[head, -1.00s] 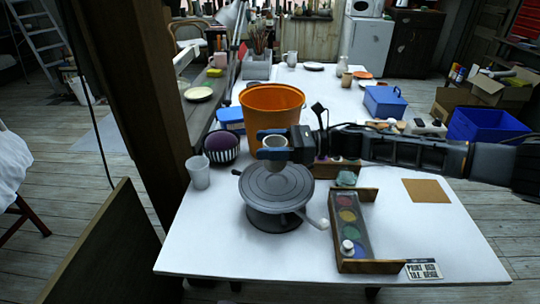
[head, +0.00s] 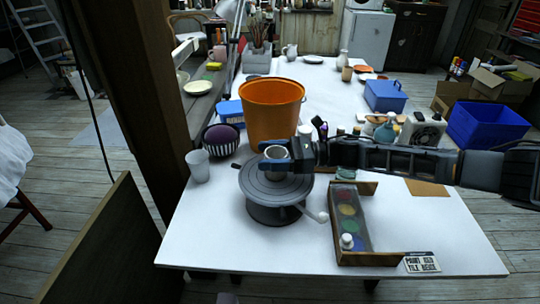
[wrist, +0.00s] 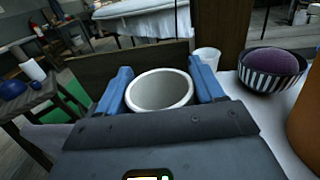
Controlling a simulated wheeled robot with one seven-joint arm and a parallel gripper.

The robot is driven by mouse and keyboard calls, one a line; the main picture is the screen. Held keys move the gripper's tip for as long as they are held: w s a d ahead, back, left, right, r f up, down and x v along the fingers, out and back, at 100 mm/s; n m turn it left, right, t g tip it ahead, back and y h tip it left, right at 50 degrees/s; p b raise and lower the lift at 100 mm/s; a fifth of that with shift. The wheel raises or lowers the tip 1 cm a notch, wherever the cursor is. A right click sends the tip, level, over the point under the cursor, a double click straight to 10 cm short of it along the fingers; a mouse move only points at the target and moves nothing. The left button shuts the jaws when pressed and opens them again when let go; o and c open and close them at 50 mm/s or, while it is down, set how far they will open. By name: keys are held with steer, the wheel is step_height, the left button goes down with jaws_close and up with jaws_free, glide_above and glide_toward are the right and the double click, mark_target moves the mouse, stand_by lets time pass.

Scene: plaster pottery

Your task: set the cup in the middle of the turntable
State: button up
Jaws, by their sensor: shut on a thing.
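The cup (head: 277,152) is pale grey and upright, held between the blue fingers of my gripper (head: 274,161). In the wrist view the cup (wrist: 159,90) shows its open, empty mouth between both fingers. The turntable (head: 262,190) is a round grey disc on a thick base, on the white table. The cup is over the back right part of the disc in the head view. I cannot tell whether its bottom touches the disc, as the gripper hides it.
An orange bucket (head: 270,110) stands just behind the turntable. A striped bowl with a purple ball (head: 222,138) and a white plastic cup (head: 198,166) are to the left. A paint tray (head: 350,220) is to the right.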

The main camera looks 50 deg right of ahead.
steer(key=shift+f, duration=0.15)
steer(key=o, duration=1.1)
steer(key=shift+r+p, duration=0.65)
steer(key=shift+p, duration=0.05)
steer(key=b+v, duration=0.3)
steer(key=v, duration=0.9)
steer(key=shift+f+b, duration=0.2)
steer(key=shift+b, duration=0.1)
